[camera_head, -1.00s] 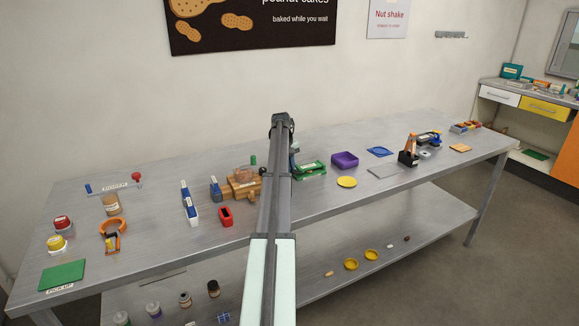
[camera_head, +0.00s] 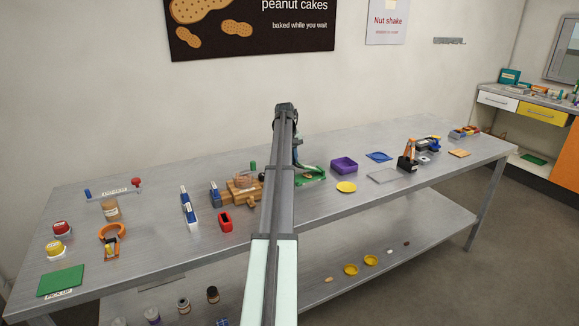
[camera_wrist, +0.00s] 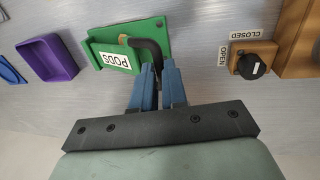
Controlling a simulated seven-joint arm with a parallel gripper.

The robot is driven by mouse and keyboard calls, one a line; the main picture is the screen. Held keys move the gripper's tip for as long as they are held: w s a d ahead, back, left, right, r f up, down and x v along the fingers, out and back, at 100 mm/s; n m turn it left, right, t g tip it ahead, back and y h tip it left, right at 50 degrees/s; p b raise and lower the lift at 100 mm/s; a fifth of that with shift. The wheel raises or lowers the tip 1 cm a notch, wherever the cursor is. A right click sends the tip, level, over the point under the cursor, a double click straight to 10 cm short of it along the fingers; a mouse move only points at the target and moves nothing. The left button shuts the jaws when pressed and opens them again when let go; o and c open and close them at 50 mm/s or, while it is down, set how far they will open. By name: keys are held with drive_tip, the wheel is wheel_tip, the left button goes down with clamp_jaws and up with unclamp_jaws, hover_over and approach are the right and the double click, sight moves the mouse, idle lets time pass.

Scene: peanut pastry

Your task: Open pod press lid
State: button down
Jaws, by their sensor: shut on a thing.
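The green pod press (camera_wrist: 148,34) carries a white PODS label (camera_wrist: 114,60) and has a black bent handle (camera_wrist: 146,50) in the wrist view. My gripper (camera_wrist: 159,70) has blue fingers shut on the end of that handle, at the press's near side. In the head view the green press (camera_head: 314,174) stands on the bench just right of my arm, which partly hides it. A dark upright part shows at its left edge there. I cannot tell the exact angle of the lid.
A purple tray (camera_wrist: 46,58) lies left of the press. A wooden block with a black knob (camera_wrist: 252,66), marked OPEN and CLOSED, stands right of it.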

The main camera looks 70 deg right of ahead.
drive_tip(key=s+d+r, duration=0.3)
drive_tip(key=s+d, duration=0.1)
drive_tip(key=shift+s+d+r, duration=0.3)
drive_tip(key=shift+s+r, duration=0.05)
drive_tip(key=shift+r, duration=0.05)
drive_tip(key=s+d+r+t+y, duration=0.1)
drive_tip(key=s+d+t+y, duration=0.3)
drive_tip(key=s, duration=0.1)
drive_tip(key=shift+d+r, duration=0.2)
drive_tip(key=shift+d, duration=0.2)
drive_tip(key=c, duration=1.5)
unclamp_jaws()
drive_tip(key=shift+f, duration=0.1)
drive_tip(key=o, duration=0.3)
drive_tip(key=shift+r, duration=0.25)
drive_tip(key=shift+o, duration=0.2)
drive_tip(key=shift+w, duration=0.1)
